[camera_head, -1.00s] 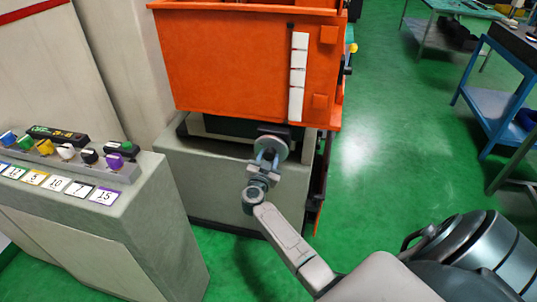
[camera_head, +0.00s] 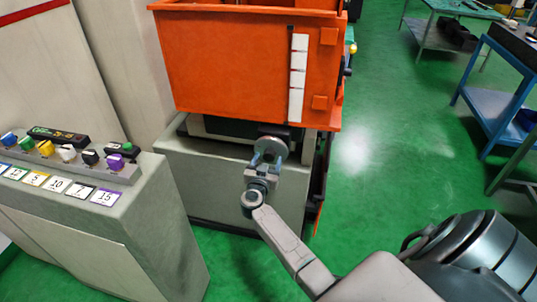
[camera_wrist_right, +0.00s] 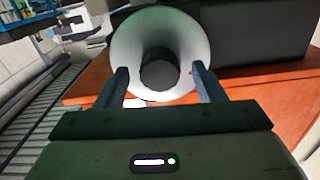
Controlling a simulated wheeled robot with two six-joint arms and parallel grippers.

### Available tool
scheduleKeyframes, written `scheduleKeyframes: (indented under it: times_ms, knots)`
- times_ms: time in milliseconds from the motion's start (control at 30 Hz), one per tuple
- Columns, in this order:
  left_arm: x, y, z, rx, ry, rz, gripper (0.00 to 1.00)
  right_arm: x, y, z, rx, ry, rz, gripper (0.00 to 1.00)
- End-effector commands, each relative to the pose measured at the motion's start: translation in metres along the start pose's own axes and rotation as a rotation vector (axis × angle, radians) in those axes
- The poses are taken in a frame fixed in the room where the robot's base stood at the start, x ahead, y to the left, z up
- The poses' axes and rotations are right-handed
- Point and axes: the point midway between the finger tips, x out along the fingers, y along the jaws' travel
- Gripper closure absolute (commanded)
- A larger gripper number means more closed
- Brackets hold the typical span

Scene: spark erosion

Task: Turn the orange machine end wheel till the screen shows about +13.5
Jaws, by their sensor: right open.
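The end wheel (camera_head: 272,143) is a pale grey disc on the end of the orange machine (camera_head: 240,65), below its orange body. In the right wrist view the wheel (camera_wrist_right: 198,40) has a broad light rim, a dark round hub and a small red mark at lower right. My right gripper (camera_head: 265,162) is open in front of the wheel. In the right wrist view its fingers (camera_wrist_right: 160,85) stand apart, overlapping the lower left and right of the rim; contact cannot be told. My left gripper is not in view.
The grey console (camera_head: 120,225) with coloured knobs and number labels stands at the left. A blue workbench (camera_head: 490,105) is at the right and another table (camera_head: 465,10) at the back. Green floor (camera_head: 385,130) is open right of the machine.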

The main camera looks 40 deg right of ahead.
Motion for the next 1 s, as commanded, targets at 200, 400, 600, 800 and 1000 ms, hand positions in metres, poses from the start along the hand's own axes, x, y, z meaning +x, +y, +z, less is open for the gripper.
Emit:
scheduleKeyframes:
  times_ms: [200, 400, 600, 800, 1000]
  knots:
    - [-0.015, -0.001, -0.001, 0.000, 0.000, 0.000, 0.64, -0.019, 0.000, -0.003, 0.000, -0.002, 0.000, 0.37]
    - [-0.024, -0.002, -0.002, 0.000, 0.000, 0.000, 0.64, -0.034, 0.000, -0.003, 0.000, -0.001, 0.001, 0.37]
    - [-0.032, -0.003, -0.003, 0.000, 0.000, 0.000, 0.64, -0.050, 0.000, -0.003, 0.001, -0.001, 0.000, 0.37]
    - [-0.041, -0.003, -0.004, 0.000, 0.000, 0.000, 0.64, -0.067, 0.000, -0.003, 0.001, -0.001, 0.000, 0.37]
    - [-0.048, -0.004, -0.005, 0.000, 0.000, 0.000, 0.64, -0.083, 0.000, -0.002, 0.001, -0.001, 0.000, 0.37]
